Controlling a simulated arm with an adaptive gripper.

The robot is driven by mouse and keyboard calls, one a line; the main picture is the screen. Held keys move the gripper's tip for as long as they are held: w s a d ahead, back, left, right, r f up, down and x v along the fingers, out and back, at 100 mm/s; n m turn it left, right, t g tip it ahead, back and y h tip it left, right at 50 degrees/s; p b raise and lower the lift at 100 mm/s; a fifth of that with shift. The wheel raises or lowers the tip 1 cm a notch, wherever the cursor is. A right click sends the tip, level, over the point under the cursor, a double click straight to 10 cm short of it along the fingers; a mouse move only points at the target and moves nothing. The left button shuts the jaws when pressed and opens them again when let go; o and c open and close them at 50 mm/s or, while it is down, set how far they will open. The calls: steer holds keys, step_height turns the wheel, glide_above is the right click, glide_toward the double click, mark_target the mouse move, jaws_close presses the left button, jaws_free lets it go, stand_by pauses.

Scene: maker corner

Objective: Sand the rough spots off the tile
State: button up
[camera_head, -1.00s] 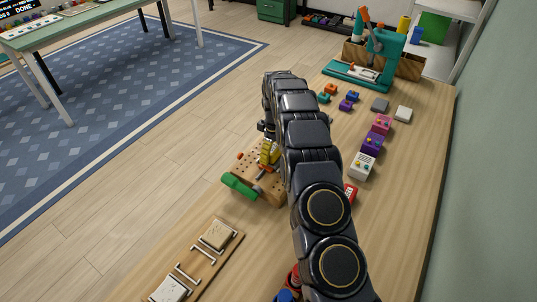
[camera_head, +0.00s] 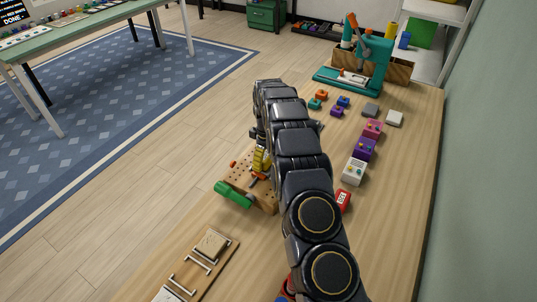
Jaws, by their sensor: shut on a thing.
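My arm comes in from the bottom and reaches over the bench, with my gripper (camera_head: 258,136) at its far end, mostly hidden behind my own dark links. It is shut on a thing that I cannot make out. A yellow ribbed piece (camera_head: 261,161) shows just under it, over a perforated wooden board (camera_head: 238,177) with a green handle (camera_head: 233,194). I cannot tell whether the yellow piece is held or fixed to the board. A cream square tile (camera_head: 212,243) lies on a wooden tray (camera_head: 228,256) at lower left; its rough spots are too small to tell.
A grey block (camera_head: 370,110) and a white block (camera_head: 394,118) lie at right. Pink, purple and white boxes (camera_head: 355,171) and a red one (camera_head: 343,201) line the arm's right side. A teal press (camera_head: 360,65) stands at the back. Bare bench lies at lower right.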

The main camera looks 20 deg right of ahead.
steer(key=shift+s+a, duration=1.15)
steer(key=shift+s, duration=0.1)
steer(key=shift+s+a, duration=0.1)
step_height(320, 180, up, 8)
